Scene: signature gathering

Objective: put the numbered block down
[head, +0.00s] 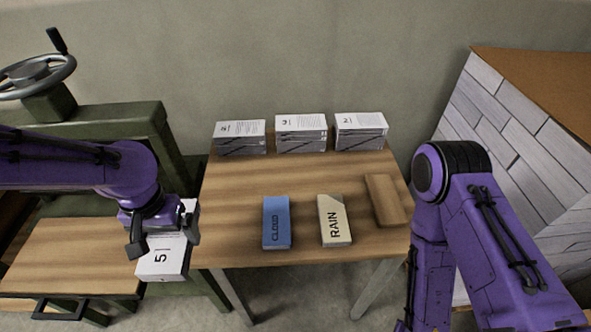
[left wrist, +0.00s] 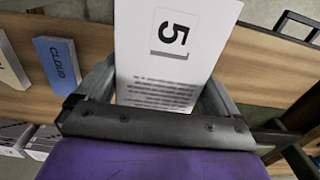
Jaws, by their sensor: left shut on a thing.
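The numbered block (head: 166,262) is white, with a large 5 and lines of small print. My left gripper (head: 165,240) is shut on it, one finger on each side. The block is at the left edge of the central wooden table (head: 235,178), near the gap beside the lower wooden bench. I cannot tell whether it touches anything below. In the left wrist view the block (left wrist: 175,55) reaches out between the fingers, its 5 face showing. My right arm comes in from the right, but its gripper is not seen.
Three white printed stacks (head: 301,133) stand along the table's back edge. A blue CLOUD block (head: 276,222), a cream RAIN block (head: 334,220) and a plain wooden block (head: 384,200) lie in front. The table's left part is clear. A green machine with a handwheel (head: 38,72) stands left.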

